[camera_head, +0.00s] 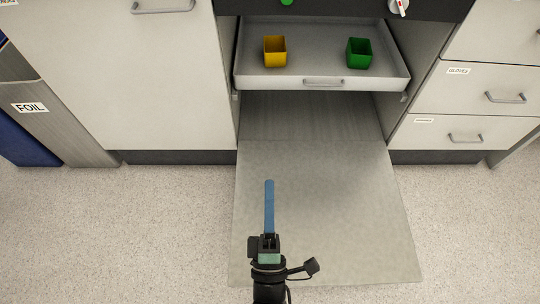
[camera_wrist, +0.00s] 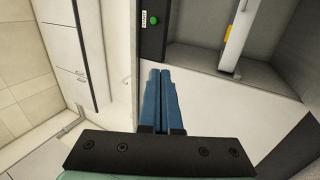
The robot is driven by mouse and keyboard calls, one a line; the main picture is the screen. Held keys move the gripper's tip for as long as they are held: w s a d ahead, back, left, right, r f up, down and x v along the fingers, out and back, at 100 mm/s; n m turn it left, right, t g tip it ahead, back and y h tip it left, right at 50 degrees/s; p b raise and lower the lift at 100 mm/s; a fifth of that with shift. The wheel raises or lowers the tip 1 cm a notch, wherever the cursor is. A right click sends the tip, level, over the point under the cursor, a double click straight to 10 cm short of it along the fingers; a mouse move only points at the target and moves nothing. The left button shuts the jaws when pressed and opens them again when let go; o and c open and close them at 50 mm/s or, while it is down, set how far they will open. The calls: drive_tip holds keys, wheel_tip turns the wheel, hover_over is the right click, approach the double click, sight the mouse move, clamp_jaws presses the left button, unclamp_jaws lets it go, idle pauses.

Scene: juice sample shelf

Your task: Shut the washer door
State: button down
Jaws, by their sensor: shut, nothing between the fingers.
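The washer door (camera_head: 340,220) is a grey panel folded down and open in front of the washer cavity, reaching out over the floor. My gripper (camera_head: 269,183) has blue fingers pressed together with nothing between them. In the head view it appears over the left part of the door; I cannot tell its height above it. In the wrist view the shut fingers (camera_wrist: 161,74) point toward the washer, near its dark front panel (camera_wrist: 152,42) with a green button.
A light grey rack (camera_head: 324,82) in the washer holds a yellow cup (camera_head: 275,51) and a green cup (camera_head: 359,52). A cabinet door (camera_head: 165,80) is at the left and labelled drawers (camera_head: 475,90) at the right. Open speckled floor (camera_head: 160,220) lies left of the door.

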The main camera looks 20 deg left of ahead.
drive_tip(key=b+x, duration=0.1)
drive_tip(key=x, duration=1.2)
drive_tip(key=shift+w+r+b, duration=0.2)
drive_tip(key=shift+b, duration=0.2)
idle(0.7)
wheel_tip(320, 180, down, 14)
drive_tip(key=b, duration=0.6)
drive_tip(key=shift+s, duration=0.2)
drive_tip(key=shift+d, duration=0.1)
